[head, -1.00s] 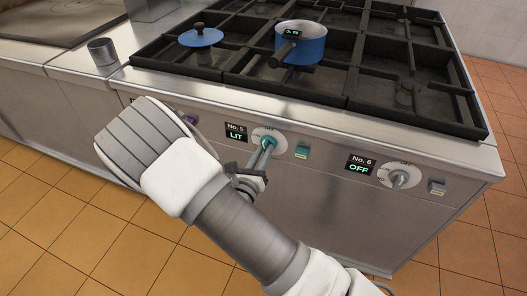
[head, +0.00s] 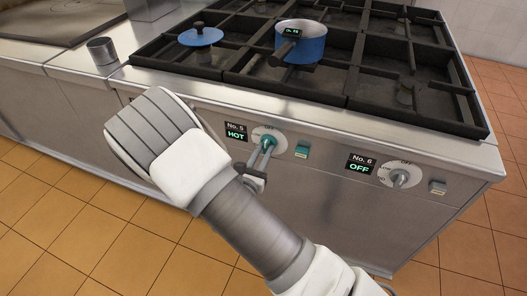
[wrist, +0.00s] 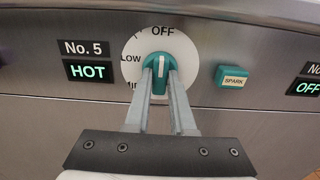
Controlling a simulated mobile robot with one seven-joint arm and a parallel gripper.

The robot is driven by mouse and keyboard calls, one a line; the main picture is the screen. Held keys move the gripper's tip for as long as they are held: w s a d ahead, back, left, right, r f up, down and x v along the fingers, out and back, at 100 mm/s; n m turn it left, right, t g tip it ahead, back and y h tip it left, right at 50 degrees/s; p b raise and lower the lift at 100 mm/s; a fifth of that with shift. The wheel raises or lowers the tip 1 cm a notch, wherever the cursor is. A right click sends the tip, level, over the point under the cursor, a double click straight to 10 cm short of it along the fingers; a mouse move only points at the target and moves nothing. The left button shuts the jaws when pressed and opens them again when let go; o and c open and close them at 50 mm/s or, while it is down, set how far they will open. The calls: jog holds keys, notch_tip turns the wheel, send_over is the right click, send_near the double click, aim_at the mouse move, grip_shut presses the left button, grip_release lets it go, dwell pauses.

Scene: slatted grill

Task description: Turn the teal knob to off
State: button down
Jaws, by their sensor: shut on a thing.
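The teal knob (wrist: 160,68) sits on a white dial (wrist: 183,50) on the stove's front panel. Its white pointer line stands upright, toward the OFF mark at the top. The No. 5 display (wrist: 88,71) left of it reads HOT; it also shows in the head view (head: 236,132). My gripper (wrist: 160,75) is shut on the teal knob, one finger on each side. In the head view my gripper (head: 264,146) reaches the knob from the front, and my arm hides part of the panel.
A teal SPARK button (wrist: 233,77) is right of the knob. The No. 6 knob (head: 400,178) is further right, its display (head: 360,164) reading OFF. A blue pot (head: 301,46) and a blue lid (head: 201,36) are on the black grates (head: 345,77) above.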

jog(key=c, duration=0.8)
grip_release()
jog(key=shift+o, duration=0.2)
jog(key=p+v, duration=0.1)
jog(key=v, duration=1.6)
jog(key=shift+s+p, duration=0.2)
jog(key=shift+p, duration=0.2)
jog(key=shift+a, duration=0.1)
